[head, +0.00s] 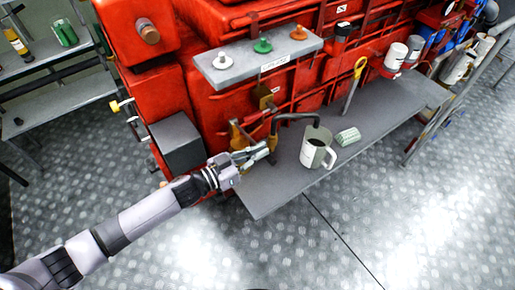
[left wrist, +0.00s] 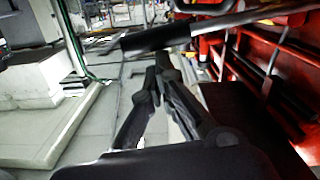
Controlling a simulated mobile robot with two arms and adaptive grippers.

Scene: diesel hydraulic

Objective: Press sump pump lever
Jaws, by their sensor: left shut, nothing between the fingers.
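A brass fitting (head: 273,143) stands at the left end of the grey shelf (head: 262,200), against the red engine. A black bent bar (head: 295,116) runs right from it above a mug; it looks like the pump lever, but I cannot read a label. My left gripper (head: 262,150) is shut and empty, just left of the brass fitting; I cannot tell whether it touches. In the left wrist view its fingers (left wrist: 160,68) are together, and a dark bar (left wrist: 156,40) crosses just beyond their tips. My right gripper is not in view.
A grey panel (head: 240,70) with white, green and orange knobs sits above. A dark grey box (head: 178,144) is left of my gripper. The metal floor (head: 330,245) in front is clear.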

